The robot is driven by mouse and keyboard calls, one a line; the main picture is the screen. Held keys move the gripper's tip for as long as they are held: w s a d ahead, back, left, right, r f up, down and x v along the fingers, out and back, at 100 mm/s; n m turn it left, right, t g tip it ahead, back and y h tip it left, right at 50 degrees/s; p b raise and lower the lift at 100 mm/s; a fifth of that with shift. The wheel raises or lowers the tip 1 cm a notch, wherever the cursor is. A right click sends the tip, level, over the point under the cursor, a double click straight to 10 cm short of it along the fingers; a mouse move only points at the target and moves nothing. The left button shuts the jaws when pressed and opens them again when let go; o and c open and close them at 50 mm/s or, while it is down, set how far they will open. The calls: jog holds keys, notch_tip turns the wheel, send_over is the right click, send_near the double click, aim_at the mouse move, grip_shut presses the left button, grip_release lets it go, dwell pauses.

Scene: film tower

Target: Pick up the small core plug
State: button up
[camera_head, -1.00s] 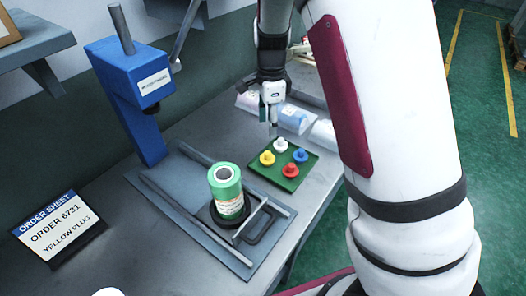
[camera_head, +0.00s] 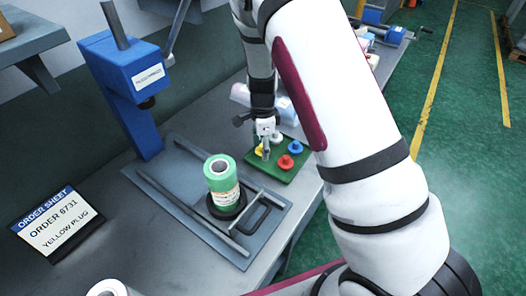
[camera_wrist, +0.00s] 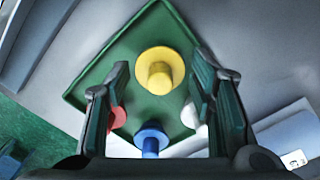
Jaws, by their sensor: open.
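The small core plugs stand on a green tray (camera_head: 303,147): yellow (camera_head: 259,150), red (camera_head: 285,162), blue (camera_head: 295,147) and white (camera_head: 276,135). The order sheet (camera_head: 55,224) reads "ORDER 6731, YELLOW PLUG". My gripper (camera_head: 266,155) points down over the tray by the yellow plug, partly covering it. In the wrist view, the open fingers are apart and empty. The yellow plug (camera_wrist: 160,70) shows ahead, between the finger lines. The red plug (camera_wrist: 117,117) is partly behind the left finger, the white plug (camera_wrist: 188,116) partly behind the right. The blue plug (camera_wrist: 151,138) is at the bottom.
A green film roll (camera_head: 221,176) stands upright on a dark base on the grey plate left of the tray. A blue press (camera_head: 125,75) stands behind it. Wrapped rolls (camera_head: 287,108) lie beyond the tray. The bench front edge is near the tray's right.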

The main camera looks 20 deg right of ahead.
jog(key=shift+f, duration=0.15)
jog(key=c, duration=0.7)
